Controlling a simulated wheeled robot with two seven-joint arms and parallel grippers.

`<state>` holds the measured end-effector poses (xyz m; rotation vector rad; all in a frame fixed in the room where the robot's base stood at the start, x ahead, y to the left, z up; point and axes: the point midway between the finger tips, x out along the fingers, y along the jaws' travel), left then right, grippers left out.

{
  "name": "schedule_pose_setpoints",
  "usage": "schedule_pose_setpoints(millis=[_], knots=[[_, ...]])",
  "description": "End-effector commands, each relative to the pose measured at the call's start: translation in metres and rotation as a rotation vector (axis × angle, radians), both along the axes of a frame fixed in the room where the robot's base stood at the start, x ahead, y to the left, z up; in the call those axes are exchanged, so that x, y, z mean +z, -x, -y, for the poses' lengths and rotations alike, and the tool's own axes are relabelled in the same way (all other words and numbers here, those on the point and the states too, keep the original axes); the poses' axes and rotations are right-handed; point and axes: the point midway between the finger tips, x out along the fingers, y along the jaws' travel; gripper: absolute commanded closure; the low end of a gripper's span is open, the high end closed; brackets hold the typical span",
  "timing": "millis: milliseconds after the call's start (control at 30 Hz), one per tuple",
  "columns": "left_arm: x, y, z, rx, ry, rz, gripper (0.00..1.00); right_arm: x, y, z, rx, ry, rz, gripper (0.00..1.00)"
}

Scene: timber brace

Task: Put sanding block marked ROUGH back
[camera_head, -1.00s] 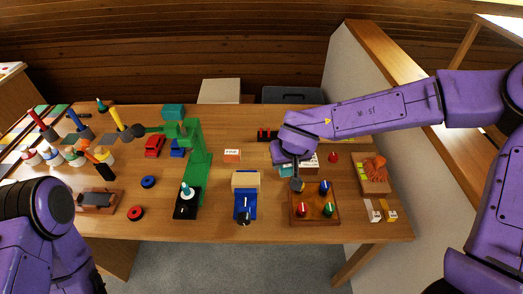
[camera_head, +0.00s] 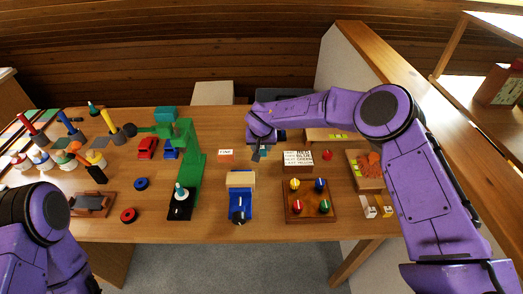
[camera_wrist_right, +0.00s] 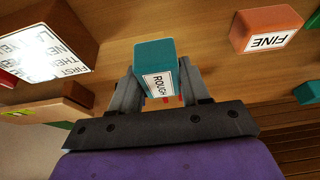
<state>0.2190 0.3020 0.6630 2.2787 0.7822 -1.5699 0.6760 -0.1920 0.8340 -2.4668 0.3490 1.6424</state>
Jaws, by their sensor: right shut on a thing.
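The teal sanding block marked ROUGH (camera_wrist_right: 156,82) is between the fingers of my right gripper (camera_wrist_right: 158,95) in the right wrist view, with its white label facing the camera. My right gripper (camera_head: 261,152) is shut on it. In the head view it is over the back middle of the table, between the orange FINE block (camera_head: 226,155) and the white-labelled block (camera_head: 298,158). The FINE block also shows at the upper right in the wrist view (camera_wrist_right: 268,27). I cannot tell whether the ROUGH block touches the table. My left gripper is out of view.
A wooden tray (camera_head: 288,215) with coloured knobs stands in front of the labelled block. A blue stand with a wood block (camera_head: 240,180) and a green machine (camera_head: 190,155) stand to the left. Some tabletop is clear in front of the FINE block.

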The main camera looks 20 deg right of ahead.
Motion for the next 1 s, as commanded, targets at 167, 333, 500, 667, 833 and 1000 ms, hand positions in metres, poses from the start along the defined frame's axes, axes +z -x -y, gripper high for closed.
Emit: schedule_pose_setpoints(millis=[167,333,500,667,833,1000], knots=[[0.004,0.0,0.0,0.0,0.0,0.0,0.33,-0.025,-0.004,0.004,0.0,0.002,-0.003,0.78],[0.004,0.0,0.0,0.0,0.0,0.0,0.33,-0.037,-0.004,0.003,0.0,0.0,0.001,0.78],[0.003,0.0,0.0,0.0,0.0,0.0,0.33,-0.039,-0.004,0.003,0.0,0.001,0.0,0.78],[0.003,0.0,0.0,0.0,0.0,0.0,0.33,-0.04,-0.004,0.003,0.0,0.001,0.0,0.28],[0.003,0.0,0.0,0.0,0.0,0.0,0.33,-0.04,-0.004,0.003,0.0,0.001,0.0,0.28],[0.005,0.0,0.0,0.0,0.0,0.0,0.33,-0.033,-0.004,0.003,0.0,0.0,0.001,0.28]])
